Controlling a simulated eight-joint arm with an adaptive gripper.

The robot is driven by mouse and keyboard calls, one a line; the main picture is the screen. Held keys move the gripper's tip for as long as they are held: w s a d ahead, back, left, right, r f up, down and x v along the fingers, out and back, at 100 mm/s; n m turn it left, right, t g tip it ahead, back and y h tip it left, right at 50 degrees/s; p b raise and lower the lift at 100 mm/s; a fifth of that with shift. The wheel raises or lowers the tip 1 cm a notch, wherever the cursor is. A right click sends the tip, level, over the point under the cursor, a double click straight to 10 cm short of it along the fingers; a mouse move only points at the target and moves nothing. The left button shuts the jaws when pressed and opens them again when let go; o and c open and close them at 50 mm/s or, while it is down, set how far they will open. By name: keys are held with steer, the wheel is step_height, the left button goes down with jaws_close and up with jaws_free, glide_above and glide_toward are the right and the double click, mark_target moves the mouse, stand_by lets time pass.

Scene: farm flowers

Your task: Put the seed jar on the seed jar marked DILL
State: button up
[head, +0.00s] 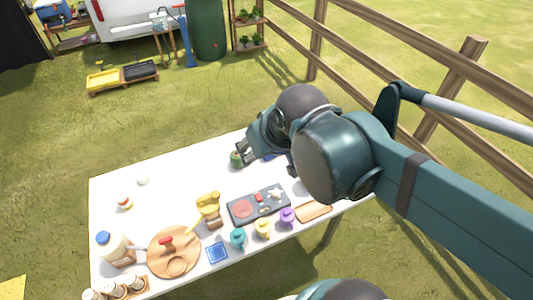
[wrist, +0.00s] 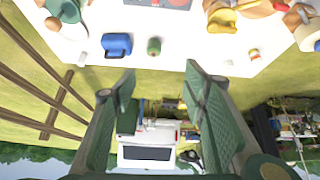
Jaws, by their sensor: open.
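My gripper (wrist: 158,80) is open and empty, with its two fingers spread wide in the wrist view. In the head view my gripper (head: 241,151) is at the far edge of the white table, close to a small green item (head: 236,160). Several small jars with pale tops (head: 121,284) stand in a row at the near left corner of the table, far from my gripper. Their labels are too small to read, so I cannot tell which is marked DILL.
The white table (head: 155,215) holds a round wooden board (head: 185,240), a blue-capped jug (head: 110,248), a dark hob (head: 243,208) and several coloured mugs. A blue item (wrist: 117,45) lies beside the green one. A wooden fence (head: 430,60) stands to the right. The table's far left is mostly clear.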

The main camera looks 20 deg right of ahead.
steer(key=shift+s+d+f+m, duration=0.25)
steer(key=shift+s+d, duration=0.1)
steer(key=shift+s, duration=0.15)
steer(key=shift+s+d+f+m, duration=0.15)
steer(key=shift+s+d+f, duration=0.05)
steer(key=shift+s+d, duration=0.2)
